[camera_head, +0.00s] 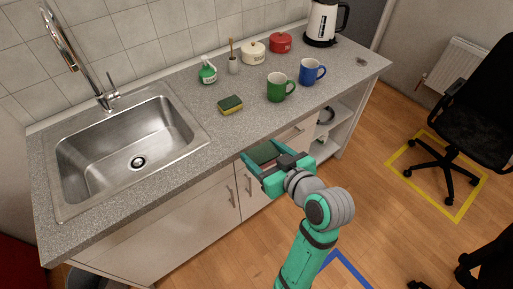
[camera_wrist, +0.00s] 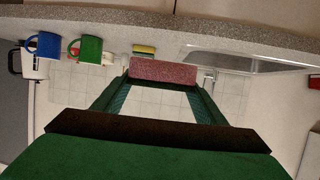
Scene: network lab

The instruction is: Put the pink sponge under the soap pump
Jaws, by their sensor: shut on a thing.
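The pink sponge (camera_wrist: 163,70) is gripped between the two fingertips of my gripper (camera_wrist: 164,74) in the wrist view. In the head view my gripper (camera_head: 263,160) is just off the counter's front edge, in front of the cabinet doors, and the sponge is mostly hidden there. The soap pump (camera_head: 207,73), a green bottle with a white top, stands upright at the back of the counter, right of the sink. My gripper and the pink sponge are well apart from it, nearer the front.
A yellow-and-green sponge (camera_head: 230,105) lies on the counter (camera_head: 195,98) in front of the soap pump. A green mug (camera_head: 276,91) and a blue mug (camera_head: 308,73) stand to its right. A brush holder (camera_head: 233,66) is beside the pump. The sink (camera_head: 125,145) is left.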

